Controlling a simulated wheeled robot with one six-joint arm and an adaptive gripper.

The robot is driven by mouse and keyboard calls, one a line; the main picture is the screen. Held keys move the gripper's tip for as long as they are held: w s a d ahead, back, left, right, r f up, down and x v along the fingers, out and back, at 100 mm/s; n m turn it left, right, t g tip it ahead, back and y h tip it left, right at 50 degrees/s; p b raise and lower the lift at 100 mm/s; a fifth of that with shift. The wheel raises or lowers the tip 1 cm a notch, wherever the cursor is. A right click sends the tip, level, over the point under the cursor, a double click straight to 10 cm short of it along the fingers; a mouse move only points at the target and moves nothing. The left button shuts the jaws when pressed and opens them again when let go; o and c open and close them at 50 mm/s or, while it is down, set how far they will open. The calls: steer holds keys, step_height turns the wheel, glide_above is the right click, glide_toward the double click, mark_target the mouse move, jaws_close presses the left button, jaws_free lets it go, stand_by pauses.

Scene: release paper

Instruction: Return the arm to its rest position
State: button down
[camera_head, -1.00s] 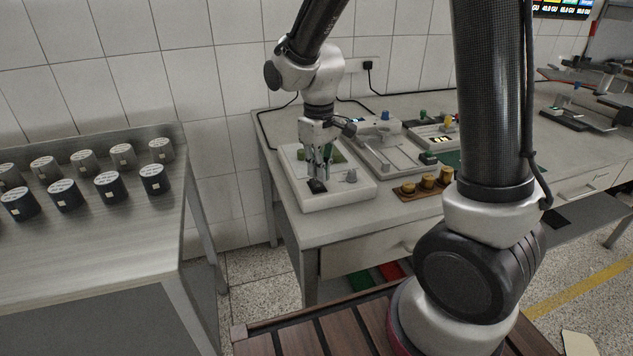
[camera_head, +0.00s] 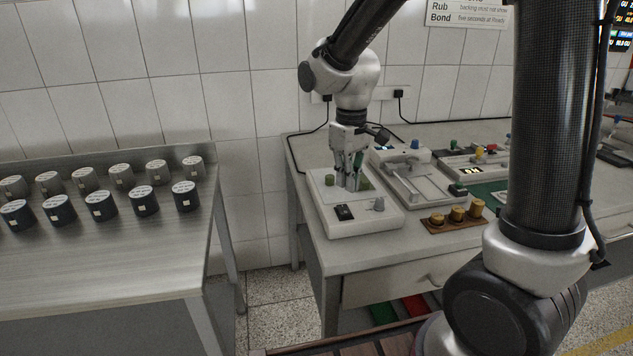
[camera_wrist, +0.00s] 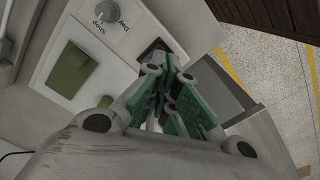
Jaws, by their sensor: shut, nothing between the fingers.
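My gripper (camera_head: 349,186) is shut and empty, with its fingers pointing down over the white device on the grey table in the head view. The wrist view shows its green-padded fingers (camera_wrist: 172,112) together in the middle. The white device (camera_head: 345,226) has a black switch (camera_head: 344,212) at its front, a grey knob (camera_head: 378,204), and green pieces on its top. In the wrist view, a green square (camera_wrist: 71,68) and the knob (camera_wrist: 107,12), with lettering beside it, show on the device. I cannot tell whether the fingertips touch the device.
A small rack with several brass weights (camera_head: 457,214) lies right of the device. Other instruments (camera_head: 420,181) stand behind it on the table. A separate metal table (camera_head: 100,250) at left carries several dark cylinders. The wall (camera_head: 235,100) is close behind.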

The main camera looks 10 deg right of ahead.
steer(key=shift+s+d+f, duration=0.15)
steer(key=shift+s, duration=0.2)
steer(key=s+d+r+m+t, duration=0.2)
steer(key=s+d+r, duration=0.4)
steer(key=s, duration=0.3)
steer(key=s+d+r+m+t, duration=0.2)
steer(key=s+d+r+m, duration=0.2)
steer(key=s+d+r, duration=0.2)
steer(key=s+d, duration=0.2)
steer(key=s, duration=0.1)
steer(key=shift+s+d, duration=0.15)
steer(key=shift+d, duration=0.15)
